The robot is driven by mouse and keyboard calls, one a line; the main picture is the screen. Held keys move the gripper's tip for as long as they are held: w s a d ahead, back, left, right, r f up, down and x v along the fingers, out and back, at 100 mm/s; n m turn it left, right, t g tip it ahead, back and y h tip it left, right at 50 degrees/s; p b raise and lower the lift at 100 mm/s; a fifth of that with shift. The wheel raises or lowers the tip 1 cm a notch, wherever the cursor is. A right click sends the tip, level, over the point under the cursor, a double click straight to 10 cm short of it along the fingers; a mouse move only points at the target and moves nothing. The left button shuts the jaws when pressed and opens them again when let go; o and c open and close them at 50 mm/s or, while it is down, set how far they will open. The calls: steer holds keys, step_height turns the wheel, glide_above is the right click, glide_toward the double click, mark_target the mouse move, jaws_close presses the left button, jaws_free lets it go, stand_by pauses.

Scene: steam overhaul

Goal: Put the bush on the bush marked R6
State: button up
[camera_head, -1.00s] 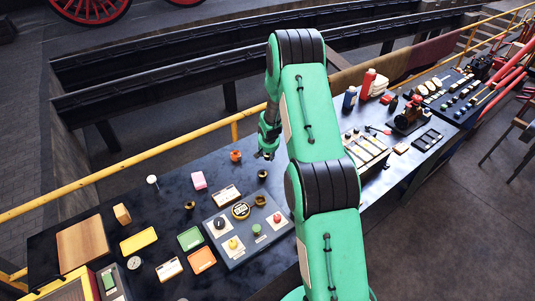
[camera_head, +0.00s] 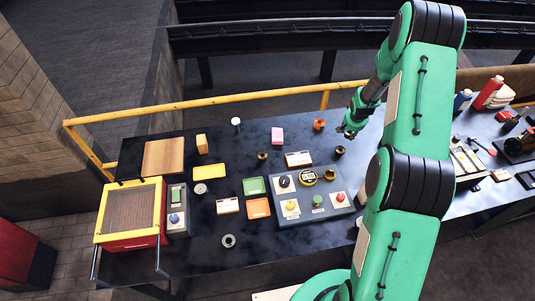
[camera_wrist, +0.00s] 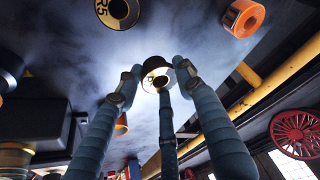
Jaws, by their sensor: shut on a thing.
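My three-fingered gripper (camera_wrist: 157,88) is shut on a bush (camera_wrist: 157,76), a dark ring with a pale face, at the fingertips in the wrist view. In the head view my gripper (camera_head: 349,130) is over the far side of the bench, right of an orange bush (camera_head: 319,124); the held bush is not clear there. A brass bush marked R5 (camera_wrist: 118,12) shows at the top of the wrist view. An orange bush (camera_wrist: 243,18) with a mark I cannot read surely is at upper right. Brass bushes stand near the gripper (camera_head: 340,150) and further left (camera_head: 262,155). I cannot make out R6.
A grey control panel (camera_head: 290,213) with knobs lies on the dark bench, with another brass ring (camera_head: 330,175) on it. A yellow rail (camera_head: 230,102) runs behind the bench.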

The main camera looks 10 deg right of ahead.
steer(key=s+a+r+n+b, duration=0.1)
steer(key=s+a+b, duration=0.15)
steer(key=a, duration=0.55)
steer(key=s+a+r+n+y+b, duration=0.1)
steer(key=a+r+n+b, duration=0.15)
steer(key=a, duration=0.55)
steer(key=s+a+r+b, duration=0.1)
steer(key=a+b, duration=0.2)
steer(key=a, duration=0.5)
steer(key=s+a+n+y+b, duration=0.1)
steer(key=s+a+n+b, duration=0.1)
steer(key=s+a, duration=0.4)
steer(key=s+a+f+n+y+b, duration=0.1)
steer(key=s+a+n+b, duration=0.1)
steer(key=s+a+b, duration=0.2)
steer(key=shift+s+a+f+t, duration=0.25)
steer(key=shift+s+a, duration=1.4)
steer(key=shift+a, duration=2.15)
steer(key=shift+w+r, duration=0.1)
glide_above(261, 153)
steer(key=s, duration=0.2)
steer(key=shift+w+d+f+b, duration=0.1)
steer(key=shift+d+f+b, duration=0.1)
steer(key=shift+f, duration=0.15)
steer(key=shift+d+f+b, duration=0.1)
steer(key=shift+f+b, duration=0.1)
steer(key=shift+f, duration=0.15)
steer(key=shift+f+b, duration=0.4)
steer(key=shift+f, duration=1.4)
